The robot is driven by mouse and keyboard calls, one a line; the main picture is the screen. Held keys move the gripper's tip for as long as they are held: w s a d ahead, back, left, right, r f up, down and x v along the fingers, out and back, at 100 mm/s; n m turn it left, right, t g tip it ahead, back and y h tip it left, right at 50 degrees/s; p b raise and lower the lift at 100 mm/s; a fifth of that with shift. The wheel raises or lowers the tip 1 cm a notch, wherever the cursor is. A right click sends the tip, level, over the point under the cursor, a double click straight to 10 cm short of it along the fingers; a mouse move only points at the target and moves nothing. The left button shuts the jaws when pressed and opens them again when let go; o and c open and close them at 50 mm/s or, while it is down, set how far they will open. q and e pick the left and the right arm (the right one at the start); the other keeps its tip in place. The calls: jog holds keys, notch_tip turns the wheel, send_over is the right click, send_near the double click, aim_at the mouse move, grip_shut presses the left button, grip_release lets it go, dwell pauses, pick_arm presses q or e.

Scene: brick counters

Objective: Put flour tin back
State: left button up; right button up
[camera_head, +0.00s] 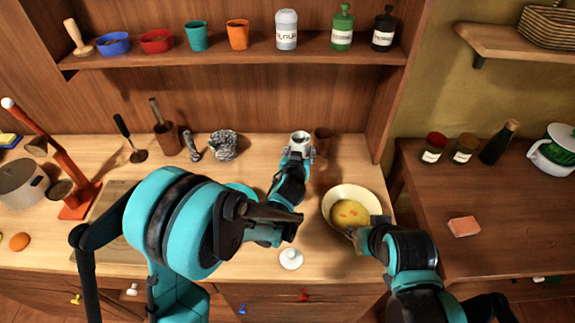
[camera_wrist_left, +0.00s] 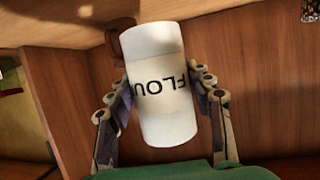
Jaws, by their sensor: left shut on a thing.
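The white flour tin (camera_wrist_left: 163,85) is between the fingers of my left gripper (camera_wrist_left: 165,100), which is shut on it. Its black lettering shows upside down in the left wrist view. In the head view the tin (camera_head: 300,137) is upright near the back of the counter, below the shelf, with my left gripper (camera_head: 298,152) around it. I cannot tell whether it touches the counter. My right gripper (camera_head: 362,232) is at the right edge of the bowl of soup (camera_head: 333,195); its fingers are too unclear to judge.
The shelf (camera_head: 180,55) holds cups, bowls, a white labelled jar (camera_head: 287,30) and two bottles. A brown cup (camera_head: 323,140) stands right of the tin. A white lid-like object (camera_head: 290,258) lies in front.

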pick_arm(q)
jog(key=a+f, duration=0.1)
jog(key=a, duration=0.1)
jog(key=w+a+f, duration=0.1)
jog(key=shift+w+a+f+b, duration=0.1)
jog(key=shift+a+f+b, duration=0.1)
jog(key=shift+a+b, duration=0.15)
notch_tip(320, 180, down, 4)
jog(key=shift+f+b, duration=0.1)
jog(key=shift+b, duration=0.8)
jog(key=o, duration=1)
jog(key=shift+f, duration=0.1)
jog(key=o, duration=0.4)
jog(key=shift+o, duration=0.2)
